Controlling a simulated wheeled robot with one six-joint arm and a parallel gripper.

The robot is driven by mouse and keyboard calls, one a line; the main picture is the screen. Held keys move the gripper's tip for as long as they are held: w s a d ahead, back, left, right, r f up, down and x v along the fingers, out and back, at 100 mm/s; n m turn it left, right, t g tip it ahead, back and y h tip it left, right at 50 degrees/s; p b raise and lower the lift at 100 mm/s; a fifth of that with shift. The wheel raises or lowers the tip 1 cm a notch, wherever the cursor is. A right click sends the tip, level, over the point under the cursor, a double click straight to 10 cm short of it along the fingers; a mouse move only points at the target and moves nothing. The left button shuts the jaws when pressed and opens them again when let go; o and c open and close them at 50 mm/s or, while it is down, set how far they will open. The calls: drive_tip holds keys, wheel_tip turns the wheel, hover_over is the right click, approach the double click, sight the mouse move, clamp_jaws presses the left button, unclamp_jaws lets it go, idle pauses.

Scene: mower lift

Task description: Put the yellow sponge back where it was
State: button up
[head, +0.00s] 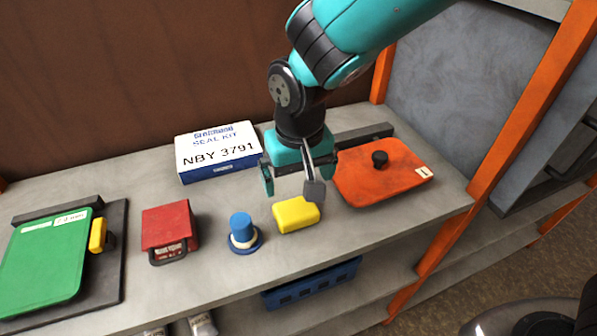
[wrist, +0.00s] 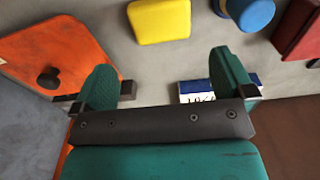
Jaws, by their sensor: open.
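The yellow sponge (head: 296,215) lies on the grey shelf top, between the blue knob piece and the orange board. It also shows whole at the top of the wrist view (wrist: 159,20). My gripper (head: 291,186) is above the shelf, behind and close to the sponge in the head view. Its two teal fingers are wide apart with nothing between them. In the wrist view the fingers (wrist: 168,82) point toward the sponge, which lies beyond their tips. The gripper and sponge appear apart.
A white seal kit box (head: 218,151) stands at the back. An orange board (head: 381,172) with a black knob lies right. A blue cylinder on a round base (head: 242,233), a red box (head: 169,230) and a green board (head: 45,262) are left. An orange post (head: 462,205) bounds the right end.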

drive_tip(key=s+d+r+n+y, duration=0.3)
drive_tip(key=s+d+r, duration=0.8)
drive_tip(key=s, duration=0.4)
drive_tip(key=shift+s+d+r+n+g+y, duration=0.25)
drive_tip(key=shift+s+r+n+g+y, duration=0.15)
drive_tip(key=shift+r+y, duration=0.1)
drive_tip(key=shift+w, duration=0.1)
